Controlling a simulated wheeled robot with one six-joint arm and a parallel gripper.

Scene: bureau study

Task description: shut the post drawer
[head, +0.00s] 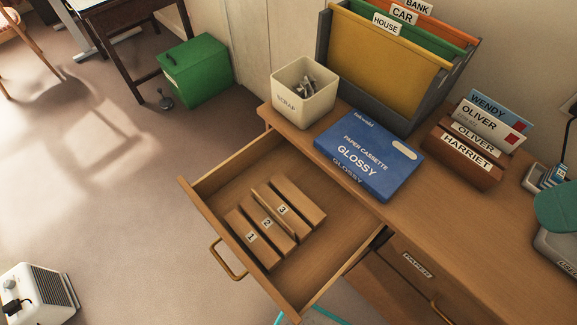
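A wooden drawer (213,228) is pulled far out of the desk, its inside open to view. Its brass handle (228,258) is on the outer face of its front, towards the lower left. No name label shows on this drawer, so I cannot read whether it is the post drawer. Inside are wooden dividers (283,212) numbered 1, 2 and 3, standing below the drawer's rim as far as I can tell. My gripper is not in view.
A blue paper cassette box (368,155), a cream scrap bin (303,92), a file rack (400,60) and a name-card holder (468,150) stand on the desktop. A drawer with a label (417,264) is below right. Open floor (100,190) lies left; a white heater-like box (40,293) stands there.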

